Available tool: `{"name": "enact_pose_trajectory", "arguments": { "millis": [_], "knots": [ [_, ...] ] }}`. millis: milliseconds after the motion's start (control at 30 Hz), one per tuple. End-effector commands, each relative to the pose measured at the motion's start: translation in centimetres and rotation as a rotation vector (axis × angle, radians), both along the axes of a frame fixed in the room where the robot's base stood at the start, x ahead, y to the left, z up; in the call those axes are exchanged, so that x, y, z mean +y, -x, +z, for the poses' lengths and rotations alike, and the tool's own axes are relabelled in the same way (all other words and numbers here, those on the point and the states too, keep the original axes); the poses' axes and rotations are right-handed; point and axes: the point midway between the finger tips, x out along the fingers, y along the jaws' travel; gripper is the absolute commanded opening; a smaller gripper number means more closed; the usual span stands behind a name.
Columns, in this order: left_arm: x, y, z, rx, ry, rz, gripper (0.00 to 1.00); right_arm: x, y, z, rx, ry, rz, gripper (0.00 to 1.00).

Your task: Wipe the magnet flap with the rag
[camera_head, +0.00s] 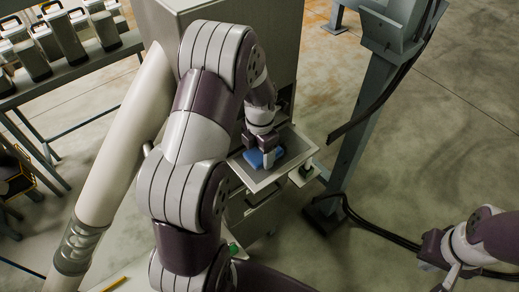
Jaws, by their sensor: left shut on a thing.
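My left gripper (268,155) points down at the middle of the picture and is shut on a blue rag (266,158). The rag is at a grey, light-rimmed panel (243,174) that sticks out from the tall cabinet; this looks like the magnet flap. The rag appears to touch the panel's face, though the exact contact is too small to tell. My arm and gripper hide part of the panel's back. My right gripper (452,276) is at the lower right, far from the panel, and its fingers are partly cut off by the frame's edge.
A grey cabinet (285,35) stands behind the panel. A steel post (362,125) with black cables rises close on the right. A pale pipe (118,140) slants on the left. A rack with several canisters (62,36) is at the upper left. Open floor lies to the right.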

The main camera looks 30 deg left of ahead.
Motion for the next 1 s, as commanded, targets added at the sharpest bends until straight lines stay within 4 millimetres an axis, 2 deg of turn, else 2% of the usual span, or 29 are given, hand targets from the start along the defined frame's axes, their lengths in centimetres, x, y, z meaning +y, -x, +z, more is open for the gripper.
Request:
{"name": "enact_pose_trajectory", "arguments": {
  "millis": [467,1000],
  "knots": [
    [0.0,0.0,0.1,-0.001,0.000,0.000,0.27,0.0,0.0,0.1,0.000,0.000,0.000,0.00],
    [0.0,0.0,-0.9,-0.001,-0.001,0.000,0.27,0.0,0.0,-0.6,0.000,0.000,0.000,0.00]
  ]
}}
